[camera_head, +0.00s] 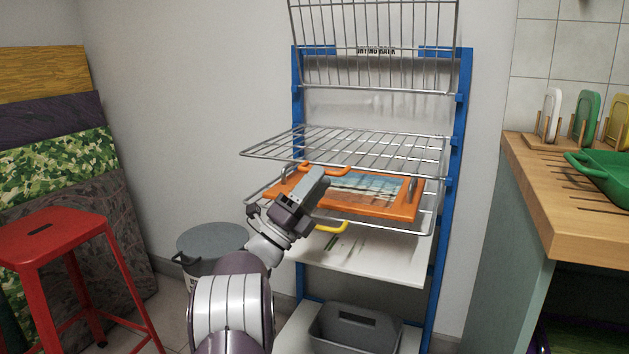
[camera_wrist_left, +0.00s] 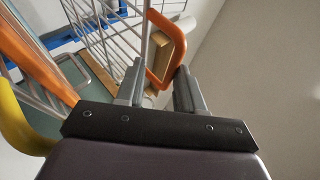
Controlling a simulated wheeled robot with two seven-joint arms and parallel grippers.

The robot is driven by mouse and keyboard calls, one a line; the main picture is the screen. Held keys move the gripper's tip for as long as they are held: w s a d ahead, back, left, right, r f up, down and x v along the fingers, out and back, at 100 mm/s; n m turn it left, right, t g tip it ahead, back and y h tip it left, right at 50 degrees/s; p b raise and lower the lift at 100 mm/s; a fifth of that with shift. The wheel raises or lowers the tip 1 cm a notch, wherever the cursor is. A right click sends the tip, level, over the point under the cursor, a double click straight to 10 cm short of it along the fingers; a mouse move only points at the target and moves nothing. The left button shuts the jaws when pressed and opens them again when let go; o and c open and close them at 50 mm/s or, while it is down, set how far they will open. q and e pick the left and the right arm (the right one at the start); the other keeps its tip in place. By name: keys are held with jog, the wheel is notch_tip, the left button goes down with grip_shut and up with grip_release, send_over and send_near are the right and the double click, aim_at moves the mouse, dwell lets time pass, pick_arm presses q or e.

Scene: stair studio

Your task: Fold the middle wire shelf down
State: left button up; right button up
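The middle wire shelf (camera_head: 350,147) sticks out level from the blue rack. The top wire shelf (camera_head: 375,45) is tilted steeply up. Below the middle shelf, the lower wire shelf (camera_head: 427,226) carries an orange tray (camera_head: 385,205) with a picture panel. My left gripper (camera_head: 316,183) is at the tray's front left, below the middle shelf's front part. In the left wrist view its fingers (camera_wrist_left: 158,90) are apart, with an orange handle (camera_wrist_left: 163,76) at or just beyond the gap; contact is unclear. My right gripper is not in view.
The blue rack (camera_head: 460,130) stands against the wall. A white board (camera_head: 385,257) and a grey caddy (camera_head: 355,328) are below. A red stool (camera_head: 55,235) and a grey lidded bin (camera_head: 212,238) stand left; a wooden counter (camera_head: 560,205) is right.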

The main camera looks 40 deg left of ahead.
pick_arm(q)
jog(key=shift+r, duration=0.2)
jog(key=shift+s, duration=0.1)
jog(key=p+v, duration=0.3)
jog(key=v, duration=0.9)
jog(key=shift+s+f, duration=0.2)
jog(key=shift+f, duration=0.1)
